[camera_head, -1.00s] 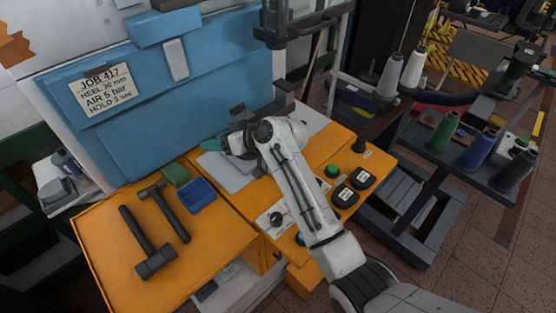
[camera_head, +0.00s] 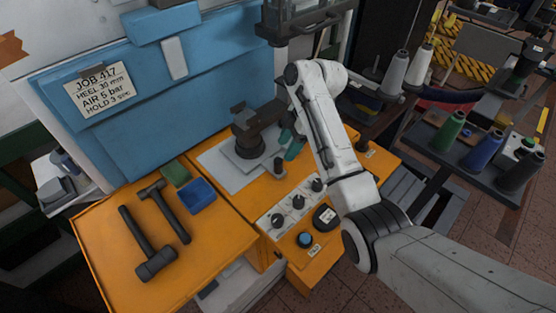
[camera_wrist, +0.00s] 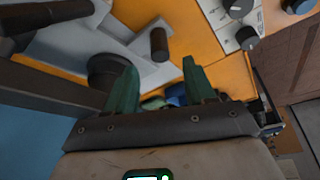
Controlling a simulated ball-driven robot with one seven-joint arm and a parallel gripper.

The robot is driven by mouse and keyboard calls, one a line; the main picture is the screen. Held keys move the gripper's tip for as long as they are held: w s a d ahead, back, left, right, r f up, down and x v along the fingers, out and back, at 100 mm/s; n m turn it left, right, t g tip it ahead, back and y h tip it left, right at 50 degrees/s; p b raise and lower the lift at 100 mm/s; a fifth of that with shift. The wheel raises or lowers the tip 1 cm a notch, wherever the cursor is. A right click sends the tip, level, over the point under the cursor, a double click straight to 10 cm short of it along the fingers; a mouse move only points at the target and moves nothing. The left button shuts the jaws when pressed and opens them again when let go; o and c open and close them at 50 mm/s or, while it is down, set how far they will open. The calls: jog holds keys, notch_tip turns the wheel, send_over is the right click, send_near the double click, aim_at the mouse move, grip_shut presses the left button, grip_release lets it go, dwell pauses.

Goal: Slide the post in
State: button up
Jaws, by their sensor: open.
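A short dark post (camera_head: 279,168) stands upright near the front right edge of the grey plate (camera_head: 213,160). In the wrist view the dark post (camera_wrist: 158,45) shows just beyond the gap between my fingertips. My gripper (camera_head: 292,144), with green fingers, is just above and right of the post in the head view. In the wrist view my gripper (camera_wrist: 159,75) is open, with nothing between its fingers. A dark round fixture (camera_head: 248,140) with a bracket on top stands on the plate; in the wrist view my left finger partly hides its round base (camera_wrist: 106,72). I cannot tell which opening takes the post.
A blue panel with a job card (camera_head: 100,90) rises behind. Two hammers (camera_head: 160,212), a blue tray (camera_head: 197,195) and a green block (camera_head: 175,175) lie on the orange bench at left. Control knobs (camera_head: 298,202) line the front. Thread cones (camera_head: 483,148) stand on the right rack.

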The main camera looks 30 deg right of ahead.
aim_at(279, 160)
jog(key=x, duration=0.7)
jog(key=shift+a+f+p, duration=0.1)
jog(key=shift+f+p, duration=0.1)
jog(key=shift+p, duration=0.1)
grip_shut()
dwell(0.4)
